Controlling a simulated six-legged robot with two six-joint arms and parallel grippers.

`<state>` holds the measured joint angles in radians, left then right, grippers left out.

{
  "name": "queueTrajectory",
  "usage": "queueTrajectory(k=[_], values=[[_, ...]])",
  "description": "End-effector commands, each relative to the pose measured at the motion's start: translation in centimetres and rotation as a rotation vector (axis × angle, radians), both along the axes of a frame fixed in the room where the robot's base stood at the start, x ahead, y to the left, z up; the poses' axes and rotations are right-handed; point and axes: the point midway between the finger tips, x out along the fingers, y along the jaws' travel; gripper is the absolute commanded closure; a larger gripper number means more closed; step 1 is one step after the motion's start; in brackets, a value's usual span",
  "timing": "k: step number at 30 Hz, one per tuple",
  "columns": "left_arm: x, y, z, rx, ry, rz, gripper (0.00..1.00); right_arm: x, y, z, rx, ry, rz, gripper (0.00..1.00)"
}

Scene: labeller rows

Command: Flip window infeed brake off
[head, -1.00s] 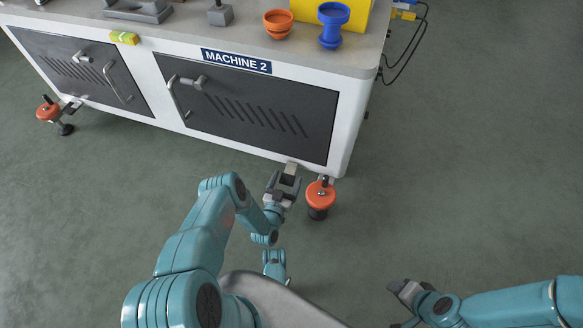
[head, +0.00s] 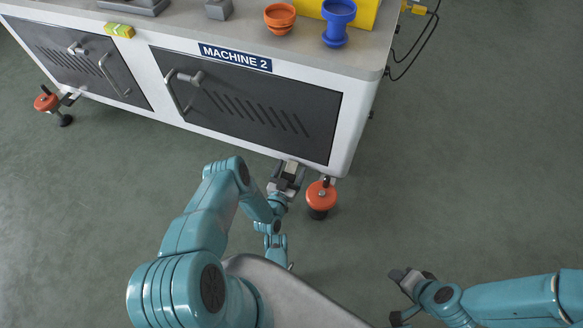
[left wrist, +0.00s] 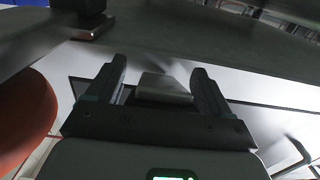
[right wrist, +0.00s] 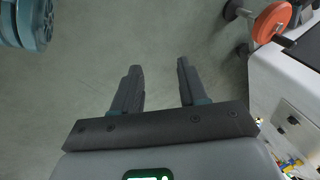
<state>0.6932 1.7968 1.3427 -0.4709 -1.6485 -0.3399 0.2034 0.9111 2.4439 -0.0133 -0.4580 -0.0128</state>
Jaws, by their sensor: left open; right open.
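No part in view is labelled as the infeed brake. A grey metal plate (head: 291,167) sticks out under the near right corner of the machine, beside an orange round foot (head: 321,195) with a dark pin on top. My left gripper (head: 286,181) is open at the plate. In the left wrist view a grey block (left wrist: 165,88) lies between its open fingers (left wrist: 160,80); I cannot tell whether they touch it. The orange foot is at that view's left edge (left wrist: 22,115). My right gripper (head: 402,283) is open and empty over bare floor; its fingers show in the right wrist view (right wrist: 159,75).
The white machine (head: 349,125), with a MACHINE 2 label (head: 236,58) and dark doors, fills the top. A second orange foot (head: 47,102) stands at its left. Orange and blue cups (head: 338,20) stand on top. Floor to the right (head: 480,170) is clear.

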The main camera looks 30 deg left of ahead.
Motion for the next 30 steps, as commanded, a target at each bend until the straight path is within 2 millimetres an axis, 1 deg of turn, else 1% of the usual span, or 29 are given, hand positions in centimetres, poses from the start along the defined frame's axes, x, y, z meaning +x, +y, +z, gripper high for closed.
queueTrajectory(k=[7, 8, 9, 11, 12, 14, 17, 20, 25, 27, 30], values=[[-0.1, 0.0, 0.0, 0.0, 0.0, 0.0, 0.19, 0.0, 0.0, 0.0, 0.0, 0.0, 0.0, 0.57], [-0.1, 0.0, 0.0, 0.0, 0.0, 0.0, 0.29, 0.0, 0.0, 0.0, 0.0, 0.0, 0.0, 0.57], [-0.1, 0.0, 0.0, 0.0, 0.0, 0.0, 0.42, 0.0, 0.0, 0.0, 0.0, 0.0, 0.0, 0.57], [-0.1, 0.0, 0.0, 0.0, 0.0, 0.0, 0.61, 0.0, 0.0, 0.0, 0.0, 0.0, 0.0, 0.57], [-0.1, 0.0, 0.0, 0.0, 0.0, 0.0, 0.74, 0.0, 0.0, 0.0, 0.0, 0.0, 0.0, 0.57], [0.0, 0.0, 0.0, 0.0, 0.0, 0.0, 0.94, 0.0, 0.0, 0.0, 0.0, 0.0, 0.0, 0.57], [0.0, 0.0, 0.2, -0.002, 0.008, 0.0, 0.95, -0.1, 0.0, 0.3, 0.001, 0.003, 0.0, 0.57], [0.1, 0.1, 1.0, -0.014, 0.061, 0.001, 0.95, -0.7, 0.1, 1.9, 0.005, 0.025, 0.003, 0.57], [0.1, 0.1, 2.0, -0.055, 0.238, -0.001, 0.95, -3.1, 0.6, 5.2, 0.021, 0.102, 0.014, 0.57], [0.1, 0.0, 2.1, -0.073, 0.314, -0.001, 0.95, -3.8, 0.8, 6.1, 0.026, 0.128, 0.017, 0.57], [0.0, 0.0, 1.9, -0.093, 0.393, 0.0, 0.95, -4.5, 0.9, 6.7, 0.03, 0.152, 0.021, 0.57]])
